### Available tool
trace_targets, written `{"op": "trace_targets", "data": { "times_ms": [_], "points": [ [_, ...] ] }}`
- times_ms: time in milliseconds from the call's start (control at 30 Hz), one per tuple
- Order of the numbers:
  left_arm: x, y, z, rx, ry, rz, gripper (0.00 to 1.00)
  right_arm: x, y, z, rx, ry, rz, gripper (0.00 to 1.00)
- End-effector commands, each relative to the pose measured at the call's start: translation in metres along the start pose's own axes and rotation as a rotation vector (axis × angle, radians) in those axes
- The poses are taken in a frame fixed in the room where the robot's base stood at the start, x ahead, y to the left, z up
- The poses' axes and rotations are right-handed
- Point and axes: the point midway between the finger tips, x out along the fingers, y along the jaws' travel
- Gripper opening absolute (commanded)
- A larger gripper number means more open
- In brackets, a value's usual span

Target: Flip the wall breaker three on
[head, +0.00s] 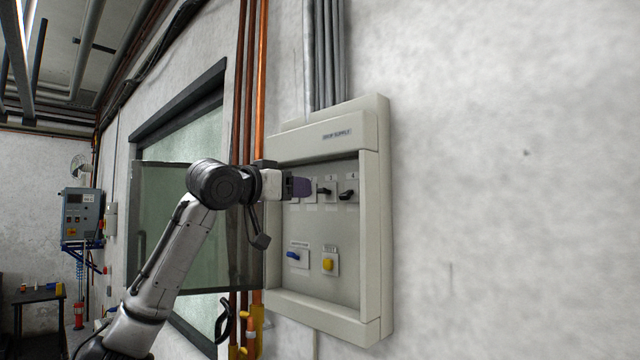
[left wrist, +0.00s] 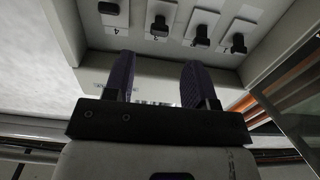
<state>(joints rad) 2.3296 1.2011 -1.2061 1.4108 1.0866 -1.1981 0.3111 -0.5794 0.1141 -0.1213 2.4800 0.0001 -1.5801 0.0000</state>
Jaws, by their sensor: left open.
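The grey wall panel (head: 320,240) has a row of black breaker levers in its upper part. Breaker three (head: 325,192) shows just right of my left gripper (head: 303,187), and breaker four (head: 348,194) is further right. My gripper hides the breakers at the left of the row. In the left wrist view the row appears upside down. There, breaker three (left wrist: 160,24) lies beyond and between the two purple fingertips (left wrist: 158,60), which stand apart with nothing between them. I see no clear contact. Whether lever three is on or off I cannot tell. My right gripper is out of view.
Lower in the panel are a blue switch (head: 293,256) and a yellow knob (head: 328,264). The panel's glass door (head: 160,230) seems swung open to the left, behind my arm. Orange pipes (head: 260,80) run up the wall beside it. The wall right of the panel is bare.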

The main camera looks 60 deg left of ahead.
Motion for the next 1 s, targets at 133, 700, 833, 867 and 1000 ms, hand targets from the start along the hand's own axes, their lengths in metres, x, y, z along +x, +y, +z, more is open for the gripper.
{"op": "trace_targets", "data": {
  "times_ms": [133, 700, 833, 867, 1000],
  "points": [
    [0.028, 0.000, -0.004, 0.000, -0.003, -0.001, 0.51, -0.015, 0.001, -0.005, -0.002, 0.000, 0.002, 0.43],
    [0.076, 0.000, 0.000, 0.000, 0.000, -0.001, 0.51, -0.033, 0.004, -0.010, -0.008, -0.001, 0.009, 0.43],
    [0.077, 0.000, 0.000, 0.001, 0.000, -0.001, 0.51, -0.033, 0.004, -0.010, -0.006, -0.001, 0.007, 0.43],
    [0.077, 0.000, 0.000, 0.001, 0.000, -0.001, 0.51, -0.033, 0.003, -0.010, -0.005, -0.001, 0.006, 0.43],
    [0.077, 0.000, 0.000, 0.001, 0.000, -0.001, 0.47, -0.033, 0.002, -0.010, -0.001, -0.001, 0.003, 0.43]
  ]
}}
